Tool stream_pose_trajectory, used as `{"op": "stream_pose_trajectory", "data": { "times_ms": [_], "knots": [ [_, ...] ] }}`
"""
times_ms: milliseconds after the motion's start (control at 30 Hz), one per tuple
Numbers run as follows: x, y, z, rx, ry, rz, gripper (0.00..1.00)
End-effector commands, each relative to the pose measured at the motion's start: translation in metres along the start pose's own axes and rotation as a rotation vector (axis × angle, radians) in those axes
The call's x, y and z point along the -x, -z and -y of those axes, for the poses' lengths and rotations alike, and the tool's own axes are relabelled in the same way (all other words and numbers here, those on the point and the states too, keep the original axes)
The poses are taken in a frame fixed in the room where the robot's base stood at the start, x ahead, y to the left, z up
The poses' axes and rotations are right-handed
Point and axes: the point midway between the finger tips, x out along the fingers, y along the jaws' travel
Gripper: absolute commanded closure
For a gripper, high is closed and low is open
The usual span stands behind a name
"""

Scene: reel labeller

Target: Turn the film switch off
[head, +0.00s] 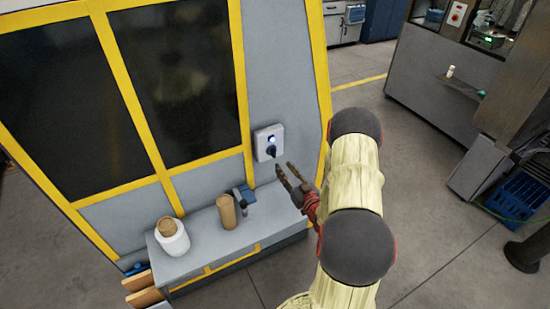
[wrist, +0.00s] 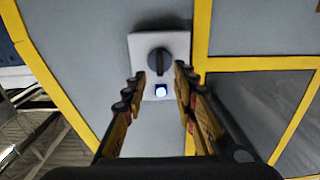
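The film switch is a black rotary knob (head: 271,151) on a light grey plate (head: 262,133) fixed to the machine's grey panel. A small lamp (head: 271,139) on the plate is lit bluish white. In the wrist view the knob (wrist: 159,62) is ahead, just beyond the fingertips, with the lit lamp (wrist: 161,91) between the fingers. My gripper (head: 287,173) is open in front of the panel, a little below and right of the knob in the head view. In the wrist view my gripper (wrist: 158,78) has its two fingers apart with nothing held between them.
A grey ledge (head: 195,265) below carries a white tub with a brown top (head: 172,238), a brown cylinder (head: 227,211) and a small dark blue device (head: 244,196). Yellow frame bars (head: 318,60) edge the panel. Open floor (head: 420,170) lies to the right.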

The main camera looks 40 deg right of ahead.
Motion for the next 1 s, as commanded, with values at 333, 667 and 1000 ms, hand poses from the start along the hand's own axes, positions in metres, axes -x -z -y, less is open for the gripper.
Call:
{"op": "stream_pose_trajectory", "data": {
  "times_ms": [333,667,1000],
  "knots": [
    [-0.044,0.003,0.001,0.001,0.002,-0.009,0.72],
    [-0.076,0.002,0.000,0.000,-0.001,-0.006,0.72],
    [-0.077,0.002,0.000,0.000,-0.002,-0.006,0.75]
  ]
}}
